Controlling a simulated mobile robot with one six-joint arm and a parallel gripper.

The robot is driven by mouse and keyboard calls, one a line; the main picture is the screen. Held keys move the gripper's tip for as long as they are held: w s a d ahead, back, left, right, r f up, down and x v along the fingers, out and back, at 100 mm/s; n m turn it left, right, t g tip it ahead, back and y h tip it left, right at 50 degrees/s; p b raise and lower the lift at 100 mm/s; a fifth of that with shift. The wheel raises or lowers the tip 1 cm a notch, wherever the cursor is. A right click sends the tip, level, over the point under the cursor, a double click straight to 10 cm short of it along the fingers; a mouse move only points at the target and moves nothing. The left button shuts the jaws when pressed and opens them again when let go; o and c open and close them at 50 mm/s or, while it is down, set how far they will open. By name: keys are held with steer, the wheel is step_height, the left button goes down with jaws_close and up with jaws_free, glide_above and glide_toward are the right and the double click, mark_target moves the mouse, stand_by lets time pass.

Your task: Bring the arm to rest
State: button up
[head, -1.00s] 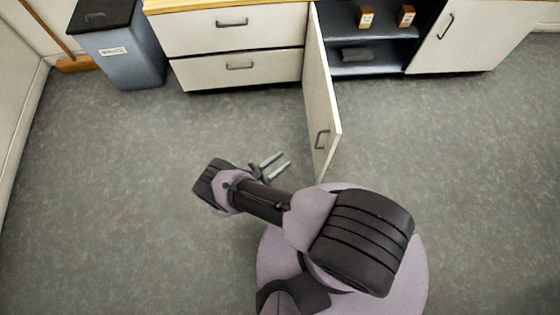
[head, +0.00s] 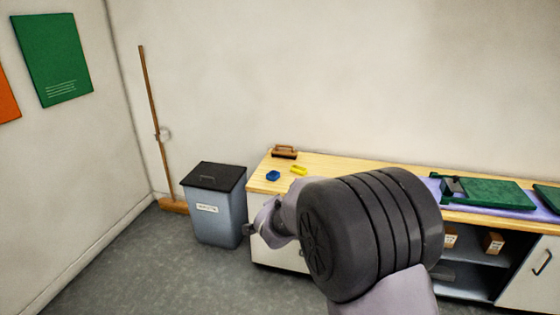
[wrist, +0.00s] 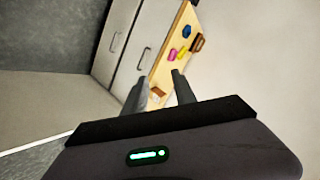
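My gripper (wrist: 158,92) shows in the wrist view with its two dark fingers apart and nothing held between them. Beyond the fingers are the wooden counter top (wrist: 160,73) and pale drawer fronts (wrist: 119,40), seen tilted on their side. In the head view my arm is raised in front of the counter, its big dark joint filling the middle. My gripper is mostly hidden there behind my own arm.
On the counter (head: 322,165) lie a blue item (head: 273,175), a yellow item (head: 299,170) and a brown handled tool (head: 284,152). Green boards (head: 487,192) lie at right. A grey bin (head: 217,215) and a broom (head: 155,110) stand left. Floor is clear at lower left.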

steer(key=s+d+r+n+g+y, duration=0.15)
steer(key=s+r+n+y, duration=0.25)
steer(key=s+r, duration=0.95)
steer(key=s+d+n+g, duration=0.1)
steer(key=s+d, duration=0.1)
steer(key=s, duration=0.7)
steer(key=s+d+f+n+g, duration=0.1)
steer(key=s+d, duration=0.1)
steer(key=s, duration=0.7)
steer(key=s+d+f+n+g+h, duration=0.1)
steer(key=s+d+n, duration=0.1)
steer(key=s, duration=0.7)
steer(key=shift+s+d+f+g, duration=0.25)
steer(key=shift+s+d+g, duration=0.1)
steer(key=shift+d, duration=0.25)
